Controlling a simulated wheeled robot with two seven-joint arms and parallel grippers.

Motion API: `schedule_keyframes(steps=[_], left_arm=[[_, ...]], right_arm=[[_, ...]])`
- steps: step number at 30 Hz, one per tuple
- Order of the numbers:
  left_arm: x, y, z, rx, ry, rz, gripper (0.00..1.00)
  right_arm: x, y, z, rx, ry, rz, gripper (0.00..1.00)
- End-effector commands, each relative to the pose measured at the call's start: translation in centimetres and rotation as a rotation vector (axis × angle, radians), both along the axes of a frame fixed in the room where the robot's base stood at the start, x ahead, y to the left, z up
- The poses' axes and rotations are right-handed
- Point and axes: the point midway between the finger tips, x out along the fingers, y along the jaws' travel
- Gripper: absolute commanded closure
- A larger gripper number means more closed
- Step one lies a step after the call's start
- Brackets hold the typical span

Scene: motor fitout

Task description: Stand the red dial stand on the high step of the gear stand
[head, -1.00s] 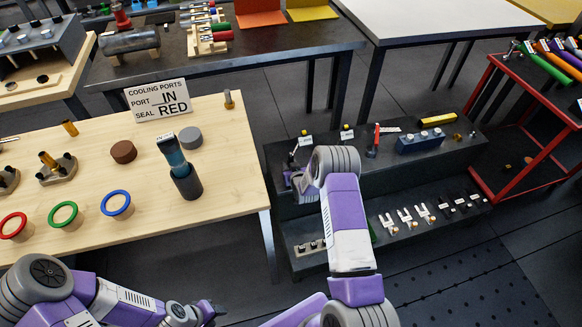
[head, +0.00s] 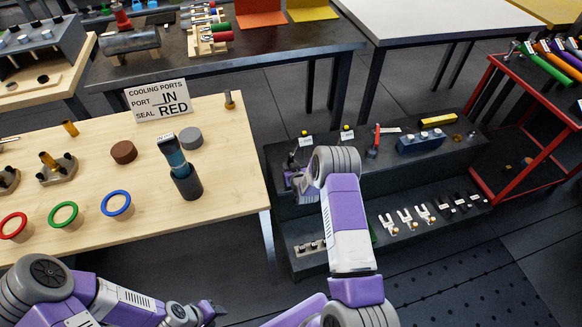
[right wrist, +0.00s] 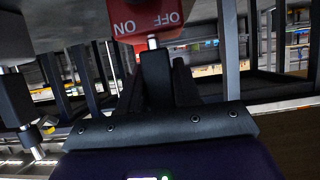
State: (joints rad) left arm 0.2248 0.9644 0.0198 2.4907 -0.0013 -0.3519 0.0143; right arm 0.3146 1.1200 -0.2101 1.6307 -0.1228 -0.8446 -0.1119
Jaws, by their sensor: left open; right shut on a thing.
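The gear stand (head: 282,226) is the dark two-step stand on the right in the head view. Its high step (head: 415,163) carries several small parts. My right gripper (head: 297,178) is at the left end of the high step, partly behind my forearm. In the right wrist view my right gripper (right wrist: 158,78) is shut on a dark part with a short silver post. My left gripper (head: 212,310) is open and empty at the bottom left, short of the wooden table.
On the high step stand yellow-topped parts (head: 347,132), an upright red part (head: 374,140) and a blue block (head: 420,143). White forks (head: 405,217) lie on the low step. The wooden table (head: 225,175) is close on the left; a red-framed rack (head: 515,165) is right.

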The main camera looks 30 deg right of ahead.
Motion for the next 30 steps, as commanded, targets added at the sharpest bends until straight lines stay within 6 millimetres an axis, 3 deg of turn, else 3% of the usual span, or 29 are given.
schedule_keyframes(steps=[18, 19, 21, 24, 30], left_arm=[[0.00, 0.00, 0.02, 0.000, 0.000, 0.000, 0.57], [0.00, 0.00, 0.02, 0.000, 0.000, 0.000, 0.57], [0.00, 0.00, 0.02, 0.000, 0.000, 0.000, 0.57], [0.00, 0.00, 0.01, 0.000, 0.000, 0.000, 0.57], [0.00, 0.00, 0.01, 0.000, 0.000, 0.000, 0.57]], right_arm=[[0.24, -0.07, -0.38, -0.003, -0.011, 0.000, 1.00], [0.26, -0.07, -0.35, -0.003, -0.011, 0.000, 0.63], [0.22, -0.05, -0.41, -0.002, -0.009, 0.000, 0.52], [0.15, -0.04, -0.51, -0.001, -0.006, 0.000, 0.38], [0.07, -0.02, -0.63, -0.001, -0.003, 0.000, 0.38]])
